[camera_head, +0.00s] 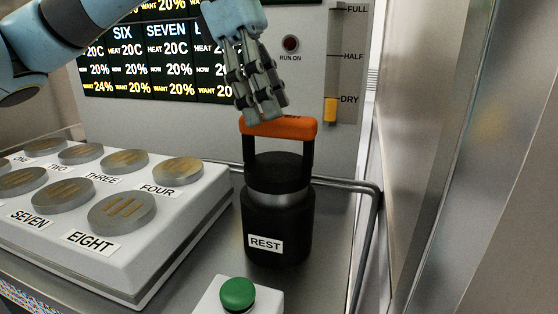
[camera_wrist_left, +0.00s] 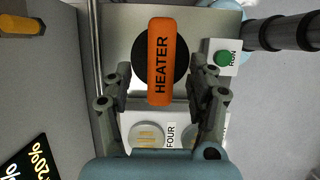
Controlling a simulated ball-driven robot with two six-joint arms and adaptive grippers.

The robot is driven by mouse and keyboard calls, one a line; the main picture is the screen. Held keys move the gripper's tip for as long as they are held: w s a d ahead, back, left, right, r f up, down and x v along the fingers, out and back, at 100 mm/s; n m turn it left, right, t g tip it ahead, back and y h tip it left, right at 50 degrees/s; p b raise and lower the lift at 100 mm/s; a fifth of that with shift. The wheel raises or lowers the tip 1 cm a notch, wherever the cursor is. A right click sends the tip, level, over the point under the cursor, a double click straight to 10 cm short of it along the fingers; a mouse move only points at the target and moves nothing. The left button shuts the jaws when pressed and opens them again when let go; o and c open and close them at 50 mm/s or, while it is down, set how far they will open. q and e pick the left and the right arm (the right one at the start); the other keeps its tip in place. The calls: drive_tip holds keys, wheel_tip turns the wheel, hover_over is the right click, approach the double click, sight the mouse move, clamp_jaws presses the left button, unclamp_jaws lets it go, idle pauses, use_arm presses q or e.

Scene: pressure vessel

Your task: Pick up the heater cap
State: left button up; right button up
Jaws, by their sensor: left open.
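The heater cap (camera_head: 278,128) has an orange bar handle on two dark posts above a black body, and it sits upright in the black holder labelled REST (camera_head: 277,226). In the left wrist view the orange handle (camera_wrist_left: 161,62) reads HEATER and lies between my fingers, beyond their tips. My left gripper (camera_head: 262,108) is open, directly above the handle and pointing down; in the head view its fingertips overlap the handle's top edge. I cannot tell whether they touch it. It also shows in the left wrist view (camera_wrist_left: 162,92). My right gripper is not clearly seen.
A white block (camera_head: 203,222) with several round metal pads and number labels stands left of the holder. A green button (camera_head: 237,292) is in front. A display panel (camera_head: 150,50) and a level slider (camera_head: 331,108) are behind. A metal rail (camera_head: 372,215) runs right of the holder.

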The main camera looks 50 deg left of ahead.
sight(278, 124)
use_arm(q)
drive_tip(key=x, duration=0.3)
drive_tip(key=shift+f, duration=0.2)
drive_tip(key=shift+f+b, duration=0.25)
drive_tip(key=shift+b, duration=0.1)
idle(0.6)
drive_tip(key=shift+c, duration=0.4)
clamp_jaws()
drive_tip(key=shift+d, duration=0.1)
